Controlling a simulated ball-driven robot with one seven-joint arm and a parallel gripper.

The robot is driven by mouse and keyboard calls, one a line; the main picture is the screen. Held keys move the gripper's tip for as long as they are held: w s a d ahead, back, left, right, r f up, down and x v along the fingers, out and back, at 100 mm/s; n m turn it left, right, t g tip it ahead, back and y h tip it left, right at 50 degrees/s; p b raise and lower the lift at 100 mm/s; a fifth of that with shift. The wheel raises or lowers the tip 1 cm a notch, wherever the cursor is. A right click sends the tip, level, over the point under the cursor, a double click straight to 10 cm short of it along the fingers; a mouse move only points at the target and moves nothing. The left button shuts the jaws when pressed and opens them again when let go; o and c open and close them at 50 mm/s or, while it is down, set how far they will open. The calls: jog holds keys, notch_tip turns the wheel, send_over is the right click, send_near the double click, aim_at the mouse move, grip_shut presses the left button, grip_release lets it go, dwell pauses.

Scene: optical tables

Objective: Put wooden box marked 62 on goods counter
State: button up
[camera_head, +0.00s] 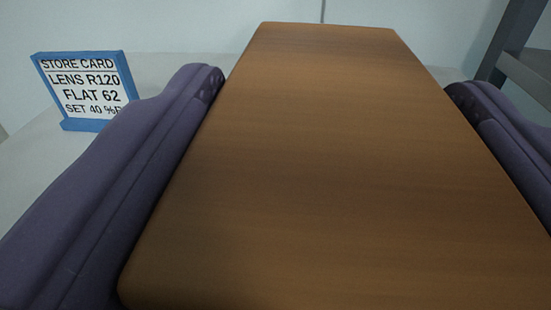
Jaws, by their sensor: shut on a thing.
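A brown wooden box (310,170) fills the middle of the camera_head view, close to the camera. My gripper (335,95) is shut on it, with one purple finger along its left side and one along its right side. No number shows on the face of the box that I see, so I cannot tell its marking. The underside of the box is hidden, and I cannot tell whether it rests on the surface or is held above it. I cannot tell whether the pale surface (30,185) behind is the goods counter.
A blue-framed card (82,90) stands on the pale surface at left, partly behind my left finger. It reads "STORE CARD, LENS R120, FLAT 62, SET 40", with its end cut off. A grey frame (525,65) stands at the right. A pale wall (200,25) is behind.

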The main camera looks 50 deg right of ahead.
notch_tip(320, 180, down, 4)
jog(key=shift+w+r+b, duration=0.1)
jog(key=shift+w+b, duration=0.05)
jog(key=shift+b, duration=1.05)
jog(key=shift+r, duration=0.15)
jog(key=o, duration=1.4)
jog(key=shift+o, duration=0.2)
